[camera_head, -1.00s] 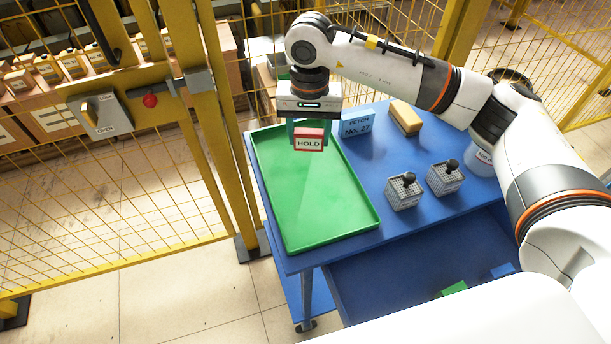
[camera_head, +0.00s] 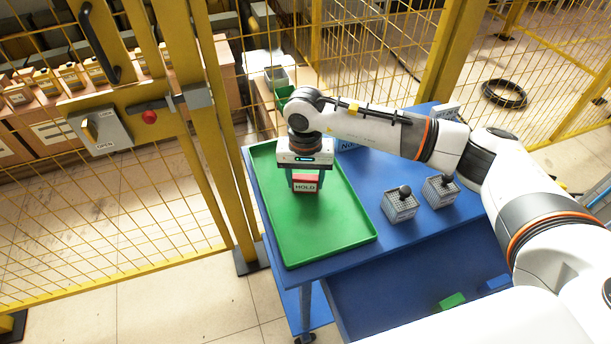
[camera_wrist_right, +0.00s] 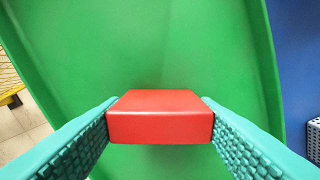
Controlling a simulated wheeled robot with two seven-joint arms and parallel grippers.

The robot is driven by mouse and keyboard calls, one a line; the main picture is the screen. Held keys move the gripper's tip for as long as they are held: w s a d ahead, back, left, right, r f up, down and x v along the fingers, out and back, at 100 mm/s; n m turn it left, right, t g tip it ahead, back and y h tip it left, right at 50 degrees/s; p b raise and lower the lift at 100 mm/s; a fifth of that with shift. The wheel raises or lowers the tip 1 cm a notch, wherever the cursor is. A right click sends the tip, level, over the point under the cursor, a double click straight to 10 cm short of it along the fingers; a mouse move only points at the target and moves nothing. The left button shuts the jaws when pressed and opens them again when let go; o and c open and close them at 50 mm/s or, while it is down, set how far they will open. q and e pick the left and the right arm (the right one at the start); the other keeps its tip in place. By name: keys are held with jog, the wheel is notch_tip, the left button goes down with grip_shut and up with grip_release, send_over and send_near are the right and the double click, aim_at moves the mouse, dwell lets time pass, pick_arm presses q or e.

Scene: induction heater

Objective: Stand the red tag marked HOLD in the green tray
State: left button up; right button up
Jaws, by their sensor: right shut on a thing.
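The red tag (camera_head: 306,184) has a white face marked HOLD and is upright between the fingers of my right gripper (camera_head: 305,182). In the right wrist view the red tag (camera_wrist_right: 160,116) shows its red top, with a teal finger against each side. The green tray (camera_head: 325,240) lies on the blue table, and its floor (camera_wrist_right: 150,50) fills most of the right wrist view. The tag is over the back part of the tray. I cannot tell whether its bottom touches the tray floor. My left gripper is not in view.
Two grey blocks with black knobs (camera_head: 399,204) (camera_head: 440,190) stand on the blue table (camera_head: 365,185) right of the tray. A blue FETCH block (camera_head: 347,146) is mostly hidden behind my right arm. A yellow mesh fence (camera_head: 150,215) stands left of the table.

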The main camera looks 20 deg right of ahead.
aim_at(305, 177)
jog(key=shift+f, duration=0.2)
jog(key=o, duration=1)
jog(key=shift+r, duration=0.1)
notch_tip(305, 177, up, 12)
jog(key=shift+r+b, duration=0.2)
jog(key=shift+b, duration=0.15)
